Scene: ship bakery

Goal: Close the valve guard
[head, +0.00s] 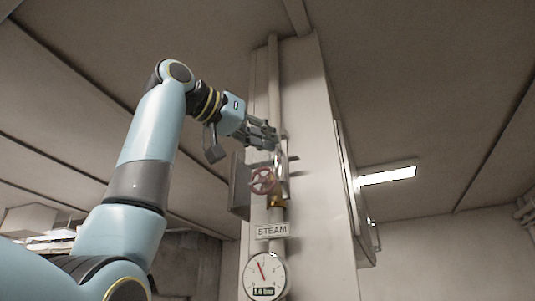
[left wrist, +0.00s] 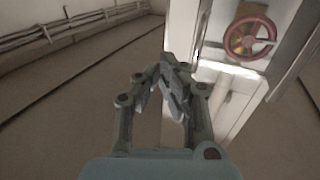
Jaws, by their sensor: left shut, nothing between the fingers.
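The red valve wheel (head: 263,181) sits on a steam pipe on the pale column, and it also shows at the upper right of the left wrist view (left wrist: 250,37). A grey panel (head: 240,186), which looks like the valve guard, stands out at the left of the wheel. The wheel's face is uncovered. My left gripper (head: 272,139) is shut and empty, above the wheel and close to the column. In the left wrist view its fingers (left wrist: 173,83) are together, left of and below the wheel. Whether they touch the guard cannot be told. My right gripper is not in view.
Below the wheel are a STEAM sign (head: 272,231) and a round pressure gauge (head: 265,275). The pipe (head: 273,75) runs up the column (head: 305,100). A lit lamp (head: 387,175) hangs at the right. The space left of the column looks free apart from my arm.

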